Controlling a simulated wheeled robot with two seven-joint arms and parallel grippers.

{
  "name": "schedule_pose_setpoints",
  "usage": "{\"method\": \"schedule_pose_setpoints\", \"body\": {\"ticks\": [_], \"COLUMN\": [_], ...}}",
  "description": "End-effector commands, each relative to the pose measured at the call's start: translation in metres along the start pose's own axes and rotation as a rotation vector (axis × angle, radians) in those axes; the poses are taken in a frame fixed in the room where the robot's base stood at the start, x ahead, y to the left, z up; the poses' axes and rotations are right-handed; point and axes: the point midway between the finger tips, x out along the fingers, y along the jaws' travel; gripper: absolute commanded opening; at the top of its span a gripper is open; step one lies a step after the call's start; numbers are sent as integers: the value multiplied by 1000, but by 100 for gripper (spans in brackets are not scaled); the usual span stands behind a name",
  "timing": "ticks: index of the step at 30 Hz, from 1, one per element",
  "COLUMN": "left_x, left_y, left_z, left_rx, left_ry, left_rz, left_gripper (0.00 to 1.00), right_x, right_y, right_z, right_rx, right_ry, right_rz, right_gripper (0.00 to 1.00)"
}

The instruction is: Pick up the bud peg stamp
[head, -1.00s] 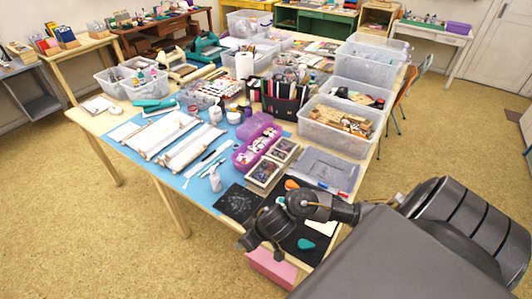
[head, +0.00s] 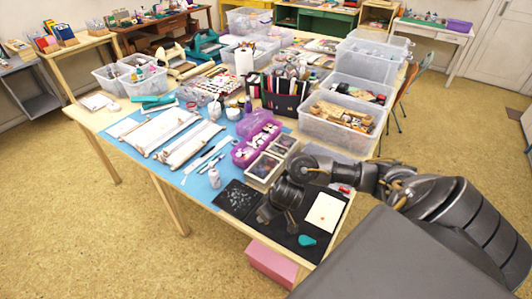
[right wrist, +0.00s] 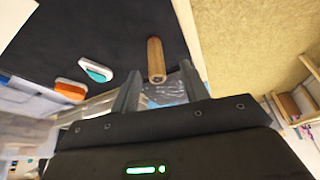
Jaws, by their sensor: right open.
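The bud peg stamp (right wrist: 155,60) is a brown wooden peg in the right wrist view, against a dark mat (right wrist: 95,25). Its near end lies between the fingertips of my right gripper (right wrist: 160,85), which is open with gaps visible beside the peg. I cannot tell how deep the peg is between the fingers. In the head view my right gripper (head: 268,212) is low over the black mat (head: 290,250), and the peg is mostly hidden or too small to make out. My left gripper is out of view.
A teal inkpad (head: 306,240) and a white sheet (head: 324,212) lie on the mat. An orange inkpad (right wrist: 70,90) shows in the right wrist view. Boxes with small items (head: 262,168) and a purple case (head: 257,148) stand behind. The table's front edge is close.

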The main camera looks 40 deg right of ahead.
Motion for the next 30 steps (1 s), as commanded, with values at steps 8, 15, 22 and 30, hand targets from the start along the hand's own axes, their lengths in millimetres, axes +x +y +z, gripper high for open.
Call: {"method": "schedule_pose_setpoints", "body": {"ticks": [8, 15, 22, 30], "left_x": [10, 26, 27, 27], "left_y": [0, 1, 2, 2], "left_z": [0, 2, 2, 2], "left_rx": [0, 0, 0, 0], "left_ry": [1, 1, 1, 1], "left_rz": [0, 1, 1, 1], "left_gripper": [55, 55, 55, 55], "right_x": [17, 49, 54, 54], "right_y": [2, 5, 5, 5], "right_z": [3, 3, 1, 2], "right_rx": [2, 2, 0, 0], "right_ry": [-2, 0, 1, 0], "right_rz": [1, 1, 1, 0], "right_gripper": [45, 45, 45, 23]}}
